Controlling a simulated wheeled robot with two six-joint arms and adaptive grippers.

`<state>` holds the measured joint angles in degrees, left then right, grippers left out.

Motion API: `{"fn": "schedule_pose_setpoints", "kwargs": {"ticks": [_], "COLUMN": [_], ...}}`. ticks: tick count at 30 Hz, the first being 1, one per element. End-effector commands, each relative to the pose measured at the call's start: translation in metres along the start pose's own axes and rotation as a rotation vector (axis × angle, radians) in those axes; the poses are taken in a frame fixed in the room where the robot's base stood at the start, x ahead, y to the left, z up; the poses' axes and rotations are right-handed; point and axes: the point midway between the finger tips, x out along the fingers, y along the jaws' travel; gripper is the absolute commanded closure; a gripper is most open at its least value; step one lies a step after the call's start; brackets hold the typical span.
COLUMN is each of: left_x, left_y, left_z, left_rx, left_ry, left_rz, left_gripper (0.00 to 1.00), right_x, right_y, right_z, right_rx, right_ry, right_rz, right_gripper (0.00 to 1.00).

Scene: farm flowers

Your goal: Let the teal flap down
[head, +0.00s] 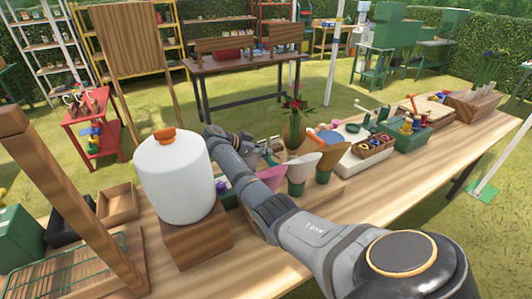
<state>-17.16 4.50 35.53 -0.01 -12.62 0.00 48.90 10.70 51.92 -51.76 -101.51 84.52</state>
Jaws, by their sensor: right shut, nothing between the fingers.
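My right arm reaches in from the lower right and bends back at the far side of the white tank. My right gripper (268,156) is small in the picture, shut and empty, just right of the tank and beside the flower cones. My left gripper is out of view. I cannot pick out a teal flap for certain. A dark green box (18,240) stands at the left edge of the bench, and green machines (387,38) stand far off at the upper right.
The white tank (174,180) with an orange cap stands on a wooden block (196,240). The front bench top (385,200) is clear.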

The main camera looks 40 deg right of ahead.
Motion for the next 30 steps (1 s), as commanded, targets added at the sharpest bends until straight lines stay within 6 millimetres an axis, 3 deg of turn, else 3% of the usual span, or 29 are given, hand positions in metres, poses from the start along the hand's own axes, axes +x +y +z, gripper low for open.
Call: {"fn": "schedule_pose_setpoints", "kwargs": {"ticks": [1, 11, 22, 30], "left_x": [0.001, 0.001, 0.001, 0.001], "left_y": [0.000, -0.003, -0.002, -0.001], "left_z": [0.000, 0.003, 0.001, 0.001], "left_rx": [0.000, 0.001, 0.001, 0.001], "left_ry": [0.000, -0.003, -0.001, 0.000], "left_rz": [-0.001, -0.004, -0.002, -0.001], "left_gripper": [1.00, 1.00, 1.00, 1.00], "right_x": [0.000, -0.003, -0.039, -0.050], "right_y": [0.003, 0.003, 0.001, 0.001], "right_z": [0.013, 0.007, -0.062, -0.085], "right_rx": [-0.019, -0.020, -0.002, 0.001], "right_ry": [-0.019, -0.018, -0.008, -0.003], "right_rz": [0.006, 0.009, 0.001, 0.001], "right_gripper": [1.00, 1.00, 1.00, 1.00]}}
